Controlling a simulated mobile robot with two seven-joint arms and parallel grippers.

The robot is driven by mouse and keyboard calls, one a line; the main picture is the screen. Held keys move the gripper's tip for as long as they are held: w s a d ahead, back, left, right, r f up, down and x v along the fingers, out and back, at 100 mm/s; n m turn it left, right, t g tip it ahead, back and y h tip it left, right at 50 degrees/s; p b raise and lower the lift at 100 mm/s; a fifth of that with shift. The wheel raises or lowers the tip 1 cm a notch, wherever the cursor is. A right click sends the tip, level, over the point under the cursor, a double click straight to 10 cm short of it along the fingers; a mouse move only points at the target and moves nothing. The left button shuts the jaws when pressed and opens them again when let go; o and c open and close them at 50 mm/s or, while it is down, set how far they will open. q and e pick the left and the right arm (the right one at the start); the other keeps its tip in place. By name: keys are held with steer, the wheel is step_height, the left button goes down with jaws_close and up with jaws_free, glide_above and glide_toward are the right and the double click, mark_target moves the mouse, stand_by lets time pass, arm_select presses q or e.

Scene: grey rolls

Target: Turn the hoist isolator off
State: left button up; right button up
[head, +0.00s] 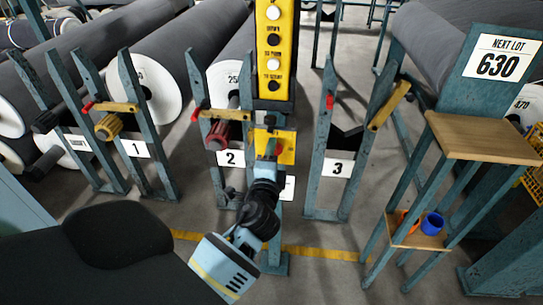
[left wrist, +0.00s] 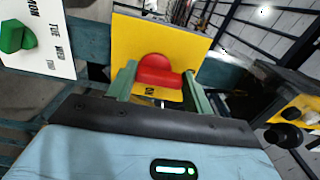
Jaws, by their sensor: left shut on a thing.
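The hoist isolator is a red rotary handle (left wrist: 158,70) on a yellow plate (left wrist: 140,35), seen in the left wrist view. In the head view the yellow plate (head: 288,155) sits on the post just below the yellow push-button pendant (head: 273,50). My left gripper (head: 272,149) reaches up to the plate and mostly hides the handle there. In the left wrist view its greenish fingers (left wrist: 158,80) stand on both sides of the red handle, shut on it. A small dark marking shows on the yellow below the handle, too small to read surely. My right gripper is out of view.
A white panel (left wrist: 35,38) with a green knob stands left in the wrist view. Roll stands with signs 1 (head: 135,149), 2 (head: 230,158) and 3 (head: 338,168) flank the post. A wooden-topped stand (head: 485,138) is at right. Grey floor lies between.

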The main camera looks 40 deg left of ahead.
arm_select(q)
steer(key=o, duration=1)
steer(key=shift+b+v, duration=0.3)
steer(key=shift+v, duration=3.7)
